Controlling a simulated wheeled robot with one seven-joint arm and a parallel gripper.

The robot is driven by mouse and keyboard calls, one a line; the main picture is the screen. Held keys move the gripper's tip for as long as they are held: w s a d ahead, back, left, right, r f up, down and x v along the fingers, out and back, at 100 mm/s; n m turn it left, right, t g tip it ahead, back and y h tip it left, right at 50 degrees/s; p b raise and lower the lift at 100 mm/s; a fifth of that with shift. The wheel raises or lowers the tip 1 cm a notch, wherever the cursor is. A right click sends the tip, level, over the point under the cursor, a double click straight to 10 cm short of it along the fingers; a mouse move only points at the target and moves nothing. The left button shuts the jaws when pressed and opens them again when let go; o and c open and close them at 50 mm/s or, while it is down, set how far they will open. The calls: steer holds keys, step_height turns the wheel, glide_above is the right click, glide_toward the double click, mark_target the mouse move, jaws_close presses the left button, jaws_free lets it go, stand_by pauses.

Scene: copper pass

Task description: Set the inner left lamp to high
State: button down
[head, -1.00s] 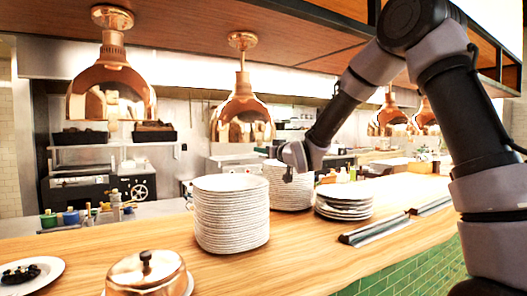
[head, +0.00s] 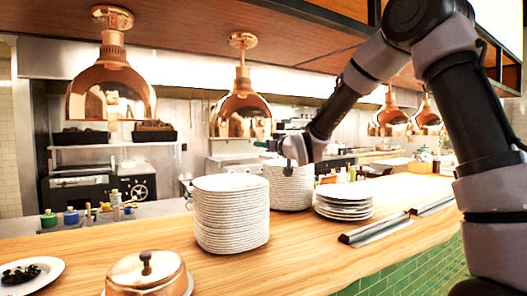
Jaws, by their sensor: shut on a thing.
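The inner left lamp (head: 241,112) is a copper dome hanging on a thin stem from the wooden canopy, second from the left. My gripper (head: 288,169) is just right of its rim and a little lower in the picture, above the plate stacks. It looks small and is partly hidden by my wrist. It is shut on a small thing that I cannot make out. The lamp's setting cannot be read from this view.
Other copper lamps hang at the far left (head: 111,92) and to the right (head: 388,117). Tall plate stacks (head: 230,215), a lower stack (head: 343,201) and a copper cloche (head: 146,275) stand on the wooden counter (head: 310,245). Its front middle is clear.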

mark_target(264, 125)
step_height(264, 125, up, 7)
steer(key=shift+f, duration=0.1)
steer(key=c, duration=0.6)
jaws_free()
steer(key=shift+s+d, duration=0.15)
steer(key=v, duration=1)
steer(key=shift+s+d, duration=0.15)
